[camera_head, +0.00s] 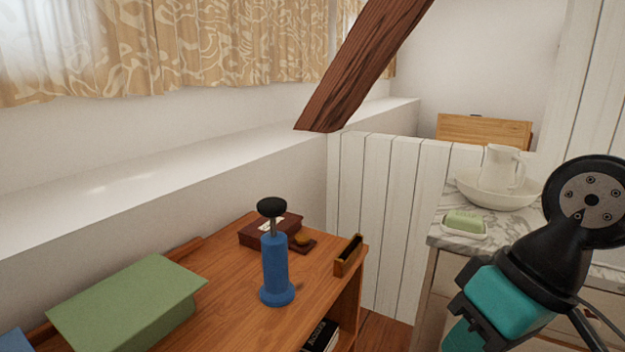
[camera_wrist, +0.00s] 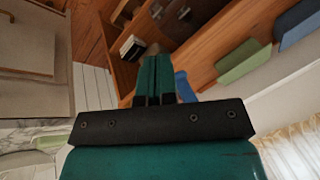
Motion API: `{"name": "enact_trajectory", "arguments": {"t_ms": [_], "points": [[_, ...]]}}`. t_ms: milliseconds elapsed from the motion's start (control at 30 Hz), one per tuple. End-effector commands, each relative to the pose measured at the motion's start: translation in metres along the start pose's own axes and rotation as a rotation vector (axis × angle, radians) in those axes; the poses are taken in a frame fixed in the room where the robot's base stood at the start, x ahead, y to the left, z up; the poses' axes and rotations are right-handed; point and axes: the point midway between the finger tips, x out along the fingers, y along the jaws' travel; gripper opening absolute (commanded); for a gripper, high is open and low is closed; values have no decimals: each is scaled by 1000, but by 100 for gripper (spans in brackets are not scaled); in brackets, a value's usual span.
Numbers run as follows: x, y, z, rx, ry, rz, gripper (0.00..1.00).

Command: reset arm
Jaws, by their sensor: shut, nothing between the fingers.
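My gripper (camera_wrist: 154,62) shows in the wrist view with its two teal fingers together and nothing between them. In the head view my arm's black wrist and teal gripper body are at the lower right, in front of the marble-topped washstand (camera_head: 437,240). The fingers point down and left there, and their tips are cut off or hidden at the bottom edge. In the wrist view the fingers overlap the wooden desk (camera_wrist: 203,45) in the picture. I cannot tell the distance.
The desk carries a blue pump-like object (camera_head: 275,265), a green box (camera_head: 130,300), a dark red box (camera_head: 262,232) and a small wooden holder (camera_head: 348,257). A basin with a pitcher (camera_head: 503,168) and a green soap dish (camera_head: 464,224) stand on the washstand. A timber brace (camera_head: 365,65) slants overhead.

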Motion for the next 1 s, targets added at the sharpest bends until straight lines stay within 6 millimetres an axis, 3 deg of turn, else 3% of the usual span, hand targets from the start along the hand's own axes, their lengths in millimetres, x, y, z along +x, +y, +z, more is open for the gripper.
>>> {"name": "enact_trajectory", "arguments": {"t_ms": [100, 700, 1000], "points": [[-4, -28, 26, -187, -72, -5, 0], [-143, -73, -9, -172, -72, -4, 0], [-156, -78, -12, -171, -72, -4, 0]]}}
